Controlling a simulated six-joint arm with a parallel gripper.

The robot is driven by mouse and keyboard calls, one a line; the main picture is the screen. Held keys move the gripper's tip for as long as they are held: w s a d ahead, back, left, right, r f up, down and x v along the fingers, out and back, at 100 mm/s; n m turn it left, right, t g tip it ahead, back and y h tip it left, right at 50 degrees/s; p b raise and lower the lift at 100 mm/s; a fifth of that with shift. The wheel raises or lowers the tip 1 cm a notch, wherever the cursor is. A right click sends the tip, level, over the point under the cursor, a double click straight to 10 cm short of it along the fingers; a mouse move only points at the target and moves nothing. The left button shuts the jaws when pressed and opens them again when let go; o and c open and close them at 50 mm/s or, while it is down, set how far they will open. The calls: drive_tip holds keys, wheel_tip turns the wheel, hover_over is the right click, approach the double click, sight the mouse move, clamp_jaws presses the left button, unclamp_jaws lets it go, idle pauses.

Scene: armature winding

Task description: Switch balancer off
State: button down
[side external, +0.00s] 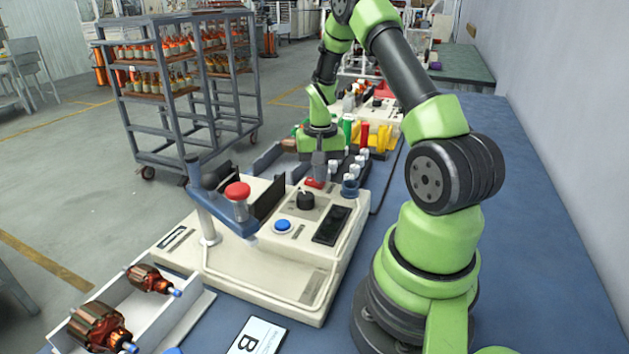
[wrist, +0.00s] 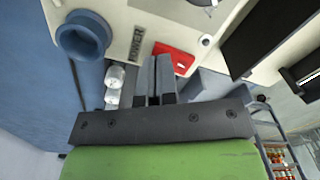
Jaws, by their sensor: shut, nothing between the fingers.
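The balancer is a cream machine (side external: 265,265) on the blue bench, with a black knob (side external: 305,200), a blue button (side external: 283,226) and a dark display (side external: 331,226). Its red power switch (side external: 314,183) is at the far edge of the top; it also shows in the wrist view (wrist: 178,60) beside a POWER label (wrist: 137,42). My gripper (side external: 318,172) points down with its fingers shut and empty, right at the switch. In the wrist view the fingertips (wrist: 156,62) overlap the switch's left part. I cannot tell whether they touch it or which way it is set.
A red mushroom button (side external: 237,191) sits on a blue-grey arm over the balancer's left side. A blue ring-like cup (side external: 350,187) and several white-capped items (side external: 362,163) stand close to the gripper. A white tray (side external: 180,318) with copper armatures is at the front left.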

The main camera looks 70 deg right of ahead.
drive_tip(key=shift+r, duration=3.25)
drive_tip(key=w+a+r+n+t, duration=0.2)
drive_tip(key=a+r, duration=0.6)
drive_tip(key=s+a+r+n+t, duration=0.1)
drive_tip(key=s+a+r+n, duration=0.1)
drive_tip(key=a, duration=0.3)
drive_tip(key=s+a+r+n+t+y, duration=0.1)
drive_tip(key=s+a+r+n+t, duration=0.1)
drive_tip(key=s+a+r, duration=0.2)
drive_tip(key=s+a+r+n+t+y, duration=0.1)
drive_tip(key=s+a+r+n+t, duration=0.1)
drive_tip(key=s+a, duration=0.3)
drive_tip(key=a+r, duration=0.1)
drive_tip(key=a, duration=0.2)
drive_tip(key=shift+a, duration=0.25)
drive_tip(key=shift+s, duration=0.1)
